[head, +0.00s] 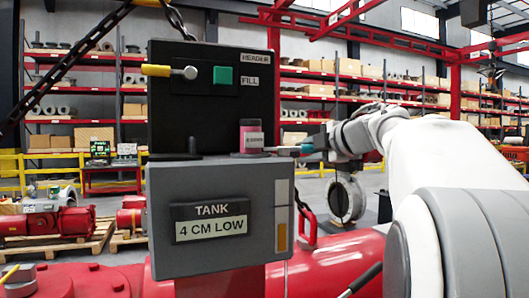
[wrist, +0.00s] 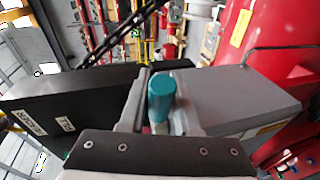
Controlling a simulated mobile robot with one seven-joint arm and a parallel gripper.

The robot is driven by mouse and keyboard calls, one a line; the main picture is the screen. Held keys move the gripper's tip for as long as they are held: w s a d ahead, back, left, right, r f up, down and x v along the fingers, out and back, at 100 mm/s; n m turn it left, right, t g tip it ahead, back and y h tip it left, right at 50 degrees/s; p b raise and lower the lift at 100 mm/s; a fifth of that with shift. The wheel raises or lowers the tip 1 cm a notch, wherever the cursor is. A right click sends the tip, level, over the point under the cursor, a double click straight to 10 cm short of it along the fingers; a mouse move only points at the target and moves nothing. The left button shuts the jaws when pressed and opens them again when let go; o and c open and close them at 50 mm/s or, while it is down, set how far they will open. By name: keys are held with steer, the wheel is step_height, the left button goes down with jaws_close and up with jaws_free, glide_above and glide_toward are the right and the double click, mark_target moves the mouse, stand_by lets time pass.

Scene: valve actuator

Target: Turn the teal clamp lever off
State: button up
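The teal clamp lever (wrist: 161,97) shows in the wrist view as a rounded teal cylinder between the two fingers of my gripper (wrist: 161,112). It fills the narrow gap, and the fingers appear closed on its sides. In the head view a small teal part (head: 307,148) shows at my gripper (head: 296,150), right of the pink jar-like part on the grey box. The lever's base and pivot are hidden by my fingers.
A black panel (head: 180,105) with a yellow-handled lever (head: 168,71) and a green square (head: 223,75) stands on the grey box (head: 225,255), marked TANK 4 CM LOW. The pink part (head: 250,136) is close to my fingertips. Red pipework (head: 335,265) lies below.

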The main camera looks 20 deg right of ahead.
jaws_close()
stand_by(1.1)
